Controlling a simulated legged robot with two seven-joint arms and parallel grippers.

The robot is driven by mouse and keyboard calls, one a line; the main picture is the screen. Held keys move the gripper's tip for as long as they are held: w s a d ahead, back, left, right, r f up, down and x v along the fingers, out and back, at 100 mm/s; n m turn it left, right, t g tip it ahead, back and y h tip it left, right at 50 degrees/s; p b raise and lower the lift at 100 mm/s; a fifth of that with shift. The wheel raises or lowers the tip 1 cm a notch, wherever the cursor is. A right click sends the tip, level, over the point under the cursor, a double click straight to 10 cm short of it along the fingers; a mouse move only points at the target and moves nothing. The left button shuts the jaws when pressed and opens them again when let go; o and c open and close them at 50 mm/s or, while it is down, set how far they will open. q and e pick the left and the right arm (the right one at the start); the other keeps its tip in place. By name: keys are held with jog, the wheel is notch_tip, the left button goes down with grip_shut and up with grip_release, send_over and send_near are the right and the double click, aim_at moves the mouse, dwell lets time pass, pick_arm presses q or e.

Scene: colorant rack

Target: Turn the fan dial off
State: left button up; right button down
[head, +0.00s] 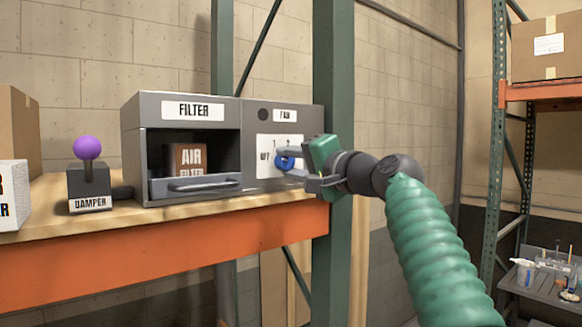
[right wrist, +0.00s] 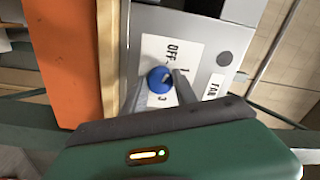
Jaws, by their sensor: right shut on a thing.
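The blue fan dial (head: 286,162) is on the front of the grey fan box (head: 314,120), on a white plate with markings. Exactly which mark the dial points to is unclear. My left gripper is not in view.
Left of the fan panel is the filter bay (head: 190,112) with an air filter box (head: 188,160) and a handle. A damper lever with a purple knob (head: 87,147) stands further left. A green rack post (head: 333,60) rises close behind my right gripper.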

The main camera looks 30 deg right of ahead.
jog(key=shift+w+f+n, duration=0.15)
jog(key=shift+f+n, duration=0.25)
jog(key=shift+n, duration=0.3)
jog(key=c, duration=1)
grip_release()
jog(key=shift+r, duration=0.1)
jog(key=shift+o, duration=0.2)
jog(key=shift+w+d, duration=0.1)
jog(key=s+d+b, duration=0.1)
jog(key=s+b, duration=0.6)
jog(key=s, duration=0.9)
jog(key=shift+s+d+f, duration=0.2)
jog(key=shift+s+d, duration=0.05)
jog(key=shift+s, duration=0.1)
